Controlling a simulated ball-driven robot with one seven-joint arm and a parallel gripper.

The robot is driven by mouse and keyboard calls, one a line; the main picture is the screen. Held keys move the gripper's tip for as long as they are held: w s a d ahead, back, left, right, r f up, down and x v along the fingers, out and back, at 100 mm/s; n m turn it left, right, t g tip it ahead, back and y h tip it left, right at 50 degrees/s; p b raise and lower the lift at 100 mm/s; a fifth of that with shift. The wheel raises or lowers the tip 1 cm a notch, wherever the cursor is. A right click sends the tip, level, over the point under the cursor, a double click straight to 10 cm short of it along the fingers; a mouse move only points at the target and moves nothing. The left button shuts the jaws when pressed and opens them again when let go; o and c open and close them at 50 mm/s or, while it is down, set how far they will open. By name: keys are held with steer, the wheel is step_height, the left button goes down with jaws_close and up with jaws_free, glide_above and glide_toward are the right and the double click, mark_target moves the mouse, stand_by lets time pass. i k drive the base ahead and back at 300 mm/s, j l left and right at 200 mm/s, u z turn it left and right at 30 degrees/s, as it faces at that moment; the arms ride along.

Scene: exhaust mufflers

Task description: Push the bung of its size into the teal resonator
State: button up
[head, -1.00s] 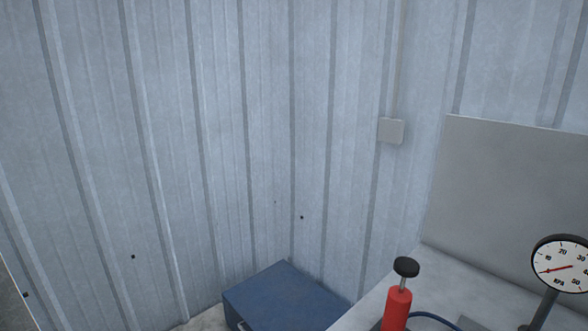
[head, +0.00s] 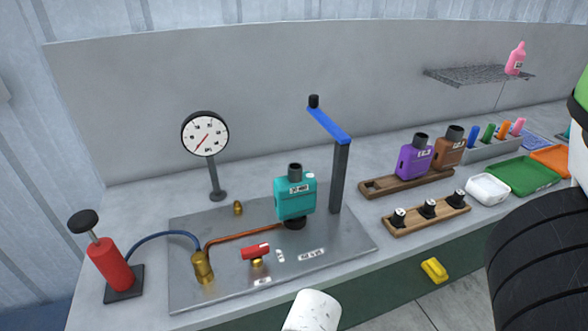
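The teal resonator (head: 293,203) stands upright on a dark seat on the metal plate, its dark neck pointing up, with a white label too small to read surely. A wooden rack (head: 405,232) to its right holds three dark bungs with pale labels: the left bung (head: 399,218), the middle bung (head: 428,208) and the right bung (head: 459,199). Their sizes are hard to compare from here. My gripper is not in view.
A post with a blue lever (head: 328,125) rises beside the resonator. A gauge (head: 205,134), red pump (head: 110,264) and red-handled valve (head: 256,251) stand left and front. Purple (head: 414,160) and brown (head: 449,151) resonators sit behind the rack. Trays (head: 522,174) lie right. A large black ribbed shape blocks the lower right.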

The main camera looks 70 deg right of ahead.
mark_target(295, 193)
steer(key=k+z, duration=0.15)
steer(key=k, duration=0.65)
steer(key=z, duration=1.5)
steer(key=j, duration=0.05)
